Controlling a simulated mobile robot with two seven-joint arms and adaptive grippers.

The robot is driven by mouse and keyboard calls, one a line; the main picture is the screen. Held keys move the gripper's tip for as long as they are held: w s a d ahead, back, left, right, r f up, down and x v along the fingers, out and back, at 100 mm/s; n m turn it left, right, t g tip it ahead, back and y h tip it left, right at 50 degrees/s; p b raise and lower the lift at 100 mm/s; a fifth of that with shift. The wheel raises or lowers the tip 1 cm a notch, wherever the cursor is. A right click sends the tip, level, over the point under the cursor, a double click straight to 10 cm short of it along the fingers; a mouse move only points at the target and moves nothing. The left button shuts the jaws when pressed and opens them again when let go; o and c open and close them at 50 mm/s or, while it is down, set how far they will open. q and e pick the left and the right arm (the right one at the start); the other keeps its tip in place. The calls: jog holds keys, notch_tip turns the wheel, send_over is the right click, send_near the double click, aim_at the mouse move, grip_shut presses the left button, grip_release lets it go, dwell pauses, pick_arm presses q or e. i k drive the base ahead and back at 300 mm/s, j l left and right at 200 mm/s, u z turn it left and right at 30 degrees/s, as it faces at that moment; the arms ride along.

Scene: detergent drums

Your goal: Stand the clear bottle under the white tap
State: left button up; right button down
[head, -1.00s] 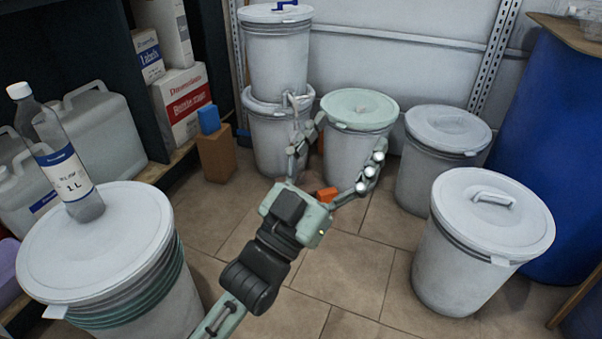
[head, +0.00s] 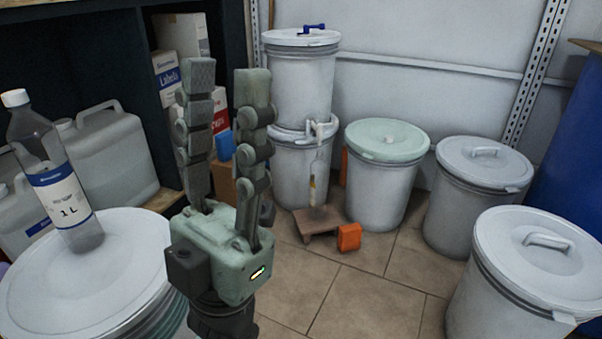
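The clear bottle (head: 50,165), with a white cap and a blue-and-white "1 L" label, stands on the white lid of a drum at the left. The white tap (head: 318,131) is low on the upper of two stacked white drums at the back. Below it are a thin hanging piece (head: 313,178) with a yellowish part, which I cannot make out, and a small brown stand (head: 317,224) on the floor. My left gripper (head: 225,78) is open and empty, fingers upward, between the bottle and the tap in the picture. My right gripper is out of view.
The bottle's drum lid (head: 95,270) fills the lower left. Jerrycans (head: 105,160) stand behind it. A blue tap (head: 314,29) lies on the top drum. An orange block (head: 349,237) is beside the stand. Lidded drums line the right; the middle floor is clear.

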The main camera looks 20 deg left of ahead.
aim_at(319, 178)
jog(key=i+u, duration=0.35)
jog(key=i+l+u, duration=0.15)
jog(key=i+u, duration=0.2)
jog(key=i, duration=0.2)
jog(key=i+l+u, duration=0.2)
jog(key=i+u, duration=0.15)
jog(key=i+l+u, duration=0.35)
jog(key=i+l, duration=0.05)
jog(key=i, duration=0.15)
